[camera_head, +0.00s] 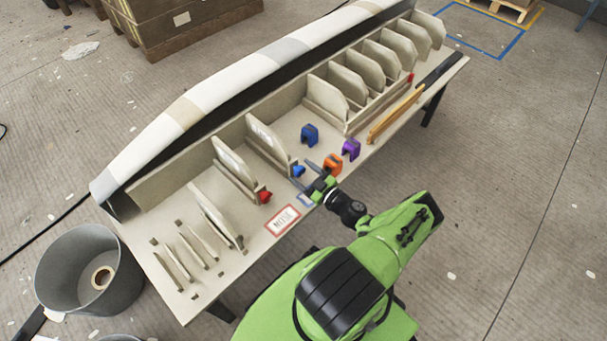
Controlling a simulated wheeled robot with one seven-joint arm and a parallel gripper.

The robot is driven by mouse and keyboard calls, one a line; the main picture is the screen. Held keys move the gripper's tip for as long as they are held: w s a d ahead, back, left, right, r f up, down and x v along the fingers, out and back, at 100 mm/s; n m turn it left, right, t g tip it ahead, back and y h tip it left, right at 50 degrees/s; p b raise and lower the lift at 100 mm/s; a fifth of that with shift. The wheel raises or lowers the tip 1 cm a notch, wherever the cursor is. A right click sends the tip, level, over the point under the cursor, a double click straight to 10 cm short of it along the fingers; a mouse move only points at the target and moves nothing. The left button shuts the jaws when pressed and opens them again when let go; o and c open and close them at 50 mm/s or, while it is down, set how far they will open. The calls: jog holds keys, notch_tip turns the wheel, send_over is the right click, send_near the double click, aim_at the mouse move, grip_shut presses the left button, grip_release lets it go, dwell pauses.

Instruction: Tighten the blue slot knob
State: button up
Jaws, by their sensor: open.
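The small blue knob (298,171) sits at the front end of an upright divider panel (266,140) on the table, left of the picture's middle. My gripper (305,174) is open, with its two dark fingers pointing at the knob from the front right. The fingertips are very close to the knob. I cannot tell whether they touch it or reach around its sides. My green arm comes in from the lower right.
A blue clamp-like block (309,134), an orange one (332,164) and a purple one (350,149) stand close by. A red knob (264,197) ends the neighbouring panel. A long pale mould (240,75) runs along the back. A grey bucket (70,275) stands lower left.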

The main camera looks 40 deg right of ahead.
jog(key=shift+c, duration=0.4)
jog(key=c, duration=1)
jog(key=shift+m, duration=0.3)
jog(key=m, duration=0.6)
jog(key=shift+d, duration=0.1)
jog(key=m, duration=0.3)
jog(key=shift+m, duration=0.4)
jog(key=shift+d+f+m, duration=0.1)
jog(key=shift+m, duration=1.7)
